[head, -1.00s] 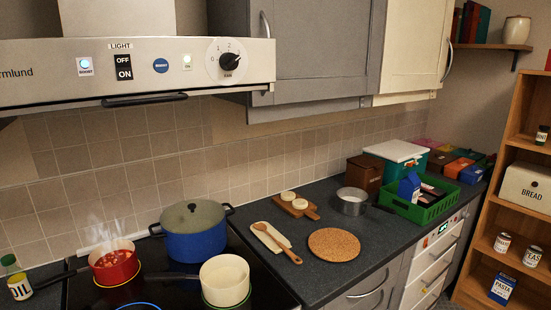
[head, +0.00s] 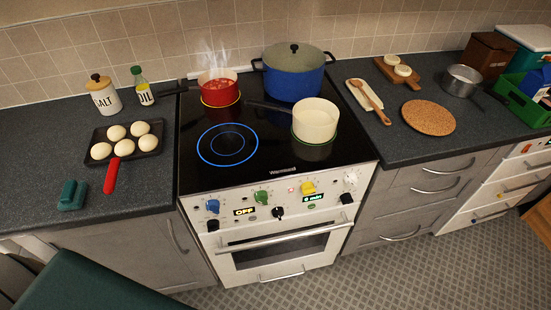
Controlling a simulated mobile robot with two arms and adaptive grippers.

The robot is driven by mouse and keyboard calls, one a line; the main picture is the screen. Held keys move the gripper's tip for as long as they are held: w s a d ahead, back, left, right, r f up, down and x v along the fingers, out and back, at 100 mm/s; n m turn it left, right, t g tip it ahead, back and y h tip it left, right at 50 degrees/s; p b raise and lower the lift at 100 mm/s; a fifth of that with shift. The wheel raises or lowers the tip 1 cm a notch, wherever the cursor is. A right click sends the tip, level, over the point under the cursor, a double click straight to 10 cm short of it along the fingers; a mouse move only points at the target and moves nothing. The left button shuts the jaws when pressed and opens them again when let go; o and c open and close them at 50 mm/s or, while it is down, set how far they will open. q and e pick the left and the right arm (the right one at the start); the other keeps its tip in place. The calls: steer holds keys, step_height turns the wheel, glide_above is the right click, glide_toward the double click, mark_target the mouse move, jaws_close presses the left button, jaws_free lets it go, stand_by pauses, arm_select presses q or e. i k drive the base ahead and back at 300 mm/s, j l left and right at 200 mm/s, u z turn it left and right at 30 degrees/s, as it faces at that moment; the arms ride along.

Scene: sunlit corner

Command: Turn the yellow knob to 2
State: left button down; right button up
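The yellow knob (head: 308,188) is on the right part of the cream front panel of the stove (head: 277,255), just above a small green-lit display that seems to read "0 min". The knob's number marks are too small to read. A blue knob (head: 213,206), a green knob (head: 261,197), a black knob (head: 278,213) and a white knob (head: 350,178) are on the same panel. A lit display at the left reads "OFF". Neither of my grippers is in view.
A red pot (head: 219,88) steams on the hob, near a blue lidded pot (head: 294,72) and a cream pan (head: 315,120). A dark green surface (head: 95,285) fills the lower left. Floor in front of the stove is clear.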

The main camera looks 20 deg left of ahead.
mark_target(308, 188)
steer(key=k+u, duration=0.3)
steer(key=k, duration=0.35)
steer(key=k+j+u, duration=0.25)
steer(key=k, duration=0.4)
steer(key=l, duration=0.15)
